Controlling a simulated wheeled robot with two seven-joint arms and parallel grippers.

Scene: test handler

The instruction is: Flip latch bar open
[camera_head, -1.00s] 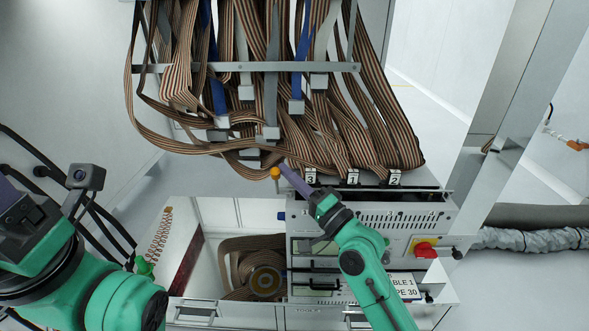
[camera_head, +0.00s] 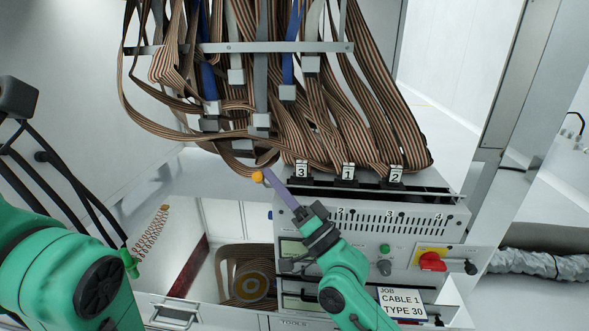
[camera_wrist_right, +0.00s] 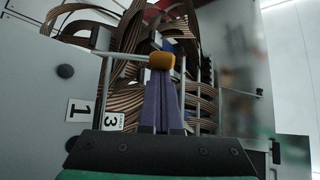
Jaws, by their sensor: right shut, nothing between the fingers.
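An orange knob (camera_head: 257,177) shows at the tip of my right gripper (camera_head: 273,176), just below the hanging ribbon cables. In the right wrist view the knob (camera_wrist_right: 161,61) sits on the end of a thin metal rod (camera_wrist_right: 128,56), which I take as the latch bar. The rod runs left from the knob to an upright leg. My right gripper's purple fingers (camera_wrist_right: 164,100) are together and empty, with their tips right behind the knob. I cannot tell whether they touch it. My left arm is at the left edge; its gripper is out of view.
Ribbon cables (camera_head: 394,120) hang in front, crossed by a flat grey bar (camera_head: 235,48). Connectors tagged 3, 1 and 2 stand on the vented panel (camera_head: 361,221). A red switch (camera_head: 432,261) is at its right. An open drawer (camera_head: 176,315) lies below left.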

